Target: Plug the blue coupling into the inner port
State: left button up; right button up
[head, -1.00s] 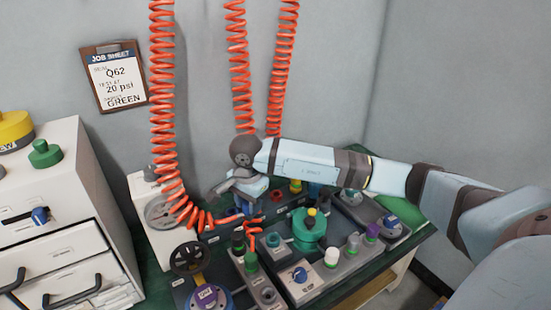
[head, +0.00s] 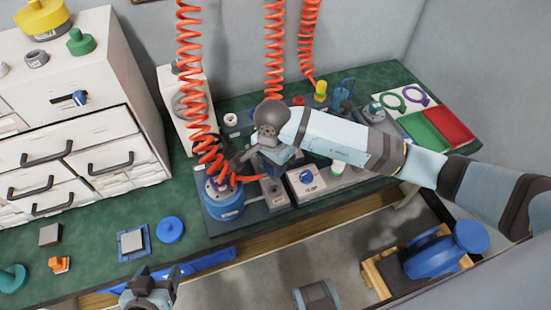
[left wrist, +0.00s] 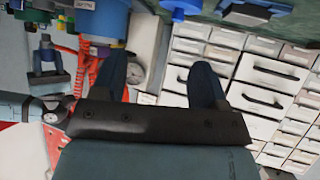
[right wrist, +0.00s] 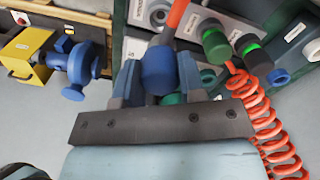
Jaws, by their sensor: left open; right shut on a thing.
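My right gripper (right wrist: 155,80) is shut on the blue coupling (right wrist: 158,70), which sits between its fingers in the right wrist view. An orange hose runs up from the coupling. In the head view my right gripper (head: 268,158) is above the left part of the dark panel on the bench, and its wrist hides most of the coupling. I cannot pick out the inner port. My left gripper (left wrist: 160,80) is open and empty in the left wrist view. It also shows at the bottom left of the head view (head: 148,288), in front of the bench.
Coiled orange hoses (head: 275,55) hang behind the panel. A blue round fixture (head: 224,204) stands at the panel's front left. Green-ringed couplings (right wrist: 253,52) are near my right gripper. Red (head: 450,127) and green (head: 425,132) trays lie at the right. White drawers (head: 80,150) stand left.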

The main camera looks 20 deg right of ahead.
aim_at(274, 179)
notch_tip(274, 179, down, 2)
jog(key=shift+f+b, duration=0.2)
jog(key=shift+b, duration=0.45)
jog(key=shift+f+b, duration=0.5)
jog(key=shift+f, duration=0.35)
pick_arm(q)
jog(key=shift+w+d+f, duration=0.1)
jog(key=shift+d+f, duration=0.1)
jog(key=shift+f, duration=0.15)
jog(key=shift+r, duration=0.1)
jog(key=shift+f, duration=0.2)
jog(key=shift+f+b, duration=0.8)
jog(key=shift+b, duration=0.15)
pick_arm(e)
jog(key=shift+f, duration=0.95)
pick_arm(q)
jog(key=shift+t+b, duration=0.3)
jog(key=shift+b, duration=0.2)
pick_arm(e)
jog(key=shift+f, duration=0.55)
jog(key=o, duration=1)
jog(key=shift+o, duration=0.2)
